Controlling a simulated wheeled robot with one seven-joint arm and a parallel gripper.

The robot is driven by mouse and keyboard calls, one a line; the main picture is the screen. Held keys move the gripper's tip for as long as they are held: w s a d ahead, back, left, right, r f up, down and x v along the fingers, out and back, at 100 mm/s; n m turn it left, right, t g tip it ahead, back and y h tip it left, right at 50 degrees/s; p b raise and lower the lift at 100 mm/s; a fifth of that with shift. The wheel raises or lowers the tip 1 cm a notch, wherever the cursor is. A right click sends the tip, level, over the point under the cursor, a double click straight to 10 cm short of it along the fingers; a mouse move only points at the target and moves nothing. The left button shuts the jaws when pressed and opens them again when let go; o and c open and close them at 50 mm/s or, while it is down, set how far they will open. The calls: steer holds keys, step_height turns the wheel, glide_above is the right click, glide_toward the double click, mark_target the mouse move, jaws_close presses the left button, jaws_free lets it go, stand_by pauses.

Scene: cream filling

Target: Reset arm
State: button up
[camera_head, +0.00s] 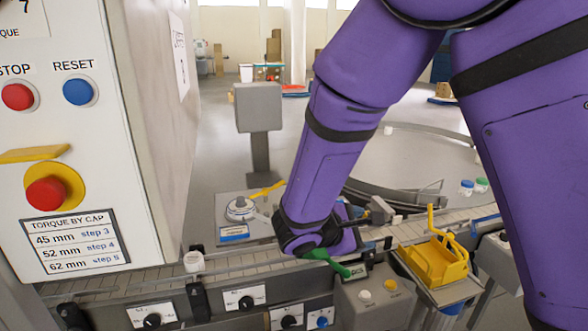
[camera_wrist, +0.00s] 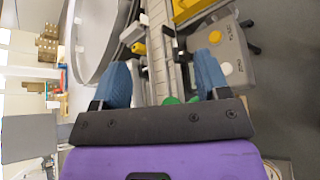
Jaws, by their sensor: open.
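My gripper (camera_wrist: 160,78) shows in the wrist view as two blue fingers set wide apart on a dark bar. Nothing is held between them. A conveyor (camera_wrist: 181,75) and a bit of something green (camera_wrist: 171,100) show in the gap, beyond the fingers. In the head view my purple arm comes down from the top right and bends over the conveyor (camera_head: 120,288). The wrist hides most of the fingers there. A green piece (camera_head: 347,269) sticks out just below the wrist; I cannot tell whether it touches the arm.
A white control panel (camera_head: 60,130) with STOP and RESET buttons stands close at the left. A white jar (camera_head: 194,262) is on the conveyor. A yellow tray (camera_head: 436,262) and a grey button box (camera_head: 372,300) sit right of the wrist. A grey post (camera_head: 259,108) stands behind.

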steer(key=s+d+r+m+g+y, duration=0.55)
steer(key=s+d+r+m, duration=0.4)
steer(key=d+r, duration=0.2)
steer(key=s+d+r+m+t+y, duration=0.1)
steer(key=s+r+m+t+y, duration=0.3)
steer(key=s, duration=0.8)
step_height(320, 180, up, 4)
steer(key=shift+s+d+f+m+y, duration=0.1)
steer(key=shift+s+d+m+y, duration=0.1)
steer(key=shift+m+y, duration=1)
